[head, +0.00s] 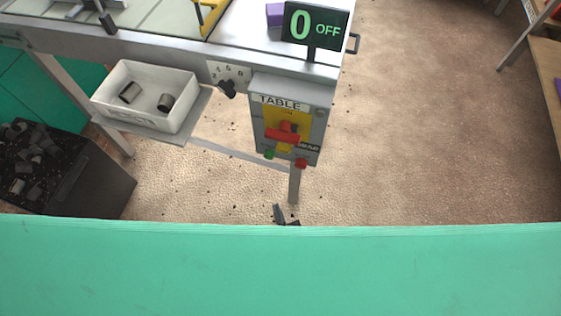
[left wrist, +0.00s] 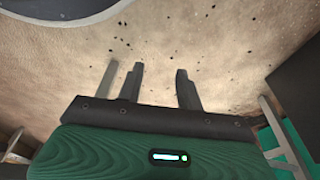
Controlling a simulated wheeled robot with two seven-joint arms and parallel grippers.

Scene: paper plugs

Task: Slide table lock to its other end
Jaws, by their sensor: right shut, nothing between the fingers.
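A grey control box (head: 260,120) marked TABLE hangs below the front corner of the machine in the head view. Its front has a yellow plate (head: 273,114) with a red handle (head: 283,136) across it. Which part is the lock is hard to tell at this size. My right gripper (head: 280,214) shows only as a small dark tip below the box, apart from it; it is shut and empty. The rest of it is hidden behind a green band. In the left wrist view, my left gripper (left wrist: 160,88) has its fingers apart, with nothing between them, above the speckled floor.
A sign (head: 316,26) reading 0 OFF stands above the box. A dark selector knob (head: 228,88) sits left of the box. A white bin (head: 140,112) holds two small dark pieces. A black crate (head: 85,180) with dark scraps stands at left. The floor to the right is clear.

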